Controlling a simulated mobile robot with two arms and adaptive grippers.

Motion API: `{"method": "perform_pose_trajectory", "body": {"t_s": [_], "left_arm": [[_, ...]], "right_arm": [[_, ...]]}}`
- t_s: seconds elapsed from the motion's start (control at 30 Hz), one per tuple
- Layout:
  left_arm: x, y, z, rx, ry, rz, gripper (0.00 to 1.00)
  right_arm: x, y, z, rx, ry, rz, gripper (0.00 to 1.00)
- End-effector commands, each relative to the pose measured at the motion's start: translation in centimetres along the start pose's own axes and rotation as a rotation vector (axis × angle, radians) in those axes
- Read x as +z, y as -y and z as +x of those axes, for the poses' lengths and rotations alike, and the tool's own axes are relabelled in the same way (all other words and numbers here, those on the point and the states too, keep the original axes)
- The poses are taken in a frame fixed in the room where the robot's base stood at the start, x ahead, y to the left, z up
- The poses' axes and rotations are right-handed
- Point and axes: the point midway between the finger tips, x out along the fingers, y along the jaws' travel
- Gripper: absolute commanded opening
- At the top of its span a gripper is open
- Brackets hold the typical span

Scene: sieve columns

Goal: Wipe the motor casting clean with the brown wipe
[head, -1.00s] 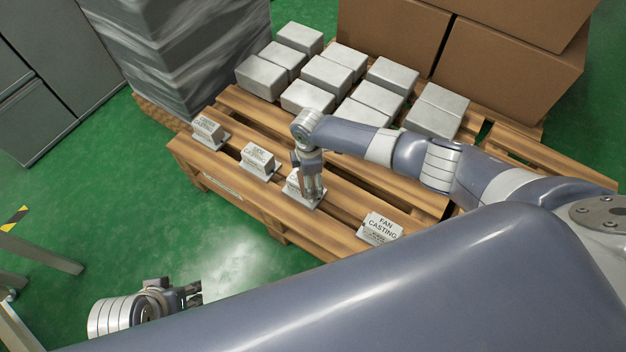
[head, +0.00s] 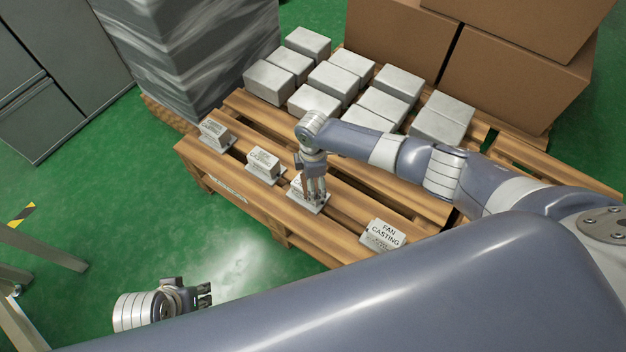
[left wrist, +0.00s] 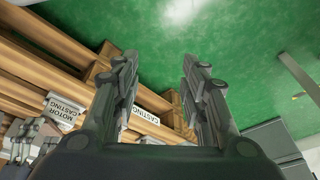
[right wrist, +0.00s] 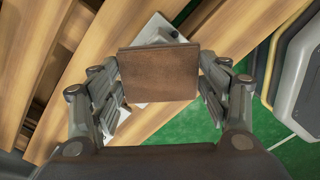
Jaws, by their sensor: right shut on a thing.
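The motor casting (head: 296,184) is a light grey block on a pale plate, third from the left in the front row on the pallet; my right gripper partly hides it. Its label reads MOTOR CASTING in the left wrist view (left wrist: 62,112). My right gripper (head: 317,198) points down at the casting. In the right wrist view it is shut on the brown wipe (right wrist: 160,75), a flat brown rectangle that covers much of the casting. I cannot tell whether the wipe touches it. My left gripper (head: 207,295) is open and empty above the floor, away from the pallet.
The fan casting (head: 384,234) stands to the right on the wooden pallet (head: 335,238); two other labelled castings (head: 263,164) (head: 215,134) stand to the left. Several plain grey blocks (head: 398,82) fill the back. Brown cartons (head: 510,85) and a wrapped stack (head: 195,60) stand behind.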

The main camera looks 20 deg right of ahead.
Motion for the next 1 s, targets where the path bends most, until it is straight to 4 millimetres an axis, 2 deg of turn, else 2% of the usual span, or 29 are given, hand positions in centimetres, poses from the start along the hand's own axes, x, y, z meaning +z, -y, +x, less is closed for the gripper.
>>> {"method": "perform_pose_trajectory", "body": {"t_s": [0.57, 1.0], "left_arm": [[1.5, -0.3, 5.4, 0.005, 0.031, 0.005, 0.40], [3.6, -0.5, 9.4, 0.009, 0.054, 0.009, 0.40]], "right_arm": [[0.1, 0.0, -1.8, -0.001, 0.001, 0.000, 0.44], [0.0, 0.0, -3.1, -0.001, 0.001, 0.001, 0.44]]}}
